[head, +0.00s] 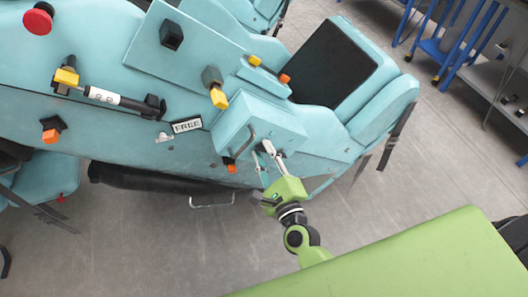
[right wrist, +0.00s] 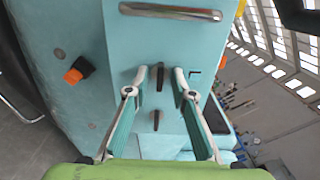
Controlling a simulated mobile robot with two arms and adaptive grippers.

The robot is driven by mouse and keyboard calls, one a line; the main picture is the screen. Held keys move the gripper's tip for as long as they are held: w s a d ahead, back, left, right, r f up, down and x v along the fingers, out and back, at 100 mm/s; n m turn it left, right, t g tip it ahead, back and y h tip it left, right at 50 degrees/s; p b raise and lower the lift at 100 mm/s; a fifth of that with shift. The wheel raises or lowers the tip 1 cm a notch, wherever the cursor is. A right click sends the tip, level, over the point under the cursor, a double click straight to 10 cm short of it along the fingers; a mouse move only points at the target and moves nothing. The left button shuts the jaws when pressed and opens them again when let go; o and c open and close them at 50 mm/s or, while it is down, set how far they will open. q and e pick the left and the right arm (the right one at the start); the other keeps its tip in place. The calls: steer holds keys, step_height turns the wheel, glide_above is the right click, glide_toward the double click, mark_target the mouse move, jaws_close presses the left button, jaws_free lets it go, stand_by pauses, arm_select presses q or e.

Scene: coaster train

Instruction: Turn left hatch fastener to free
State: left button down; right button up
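The teal hatch box (head: 252,112) stands out from the side of the coaster car, with a metal bar handle (head: 243,142) on its face. In the right wrist view, a small dark upright fastener (right wrist: 160,77) sits on the teal face, and a second dark fastener (right wrist: 155,119) lies nearer the palm. I cannot tell which is the left one. My right gripper (head: 270,150) is at the box; in the right wrist view (right wrist: 160,74) its fingers are apart, one each side of the upper fastener, with gaps and nothing held. My left gripper is out of view.
A white FREE label (head: 187,125) is on the car's side. Orange knobs, including one in the right wrist view (right wrist: 79,69), yellow-tipped levers (head: 218,98) and a red button (head: 38,20) protrude. A black seat (head: 332,63) is above right. Grey floor lies below.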

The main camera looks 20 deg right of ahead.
jaws_close()
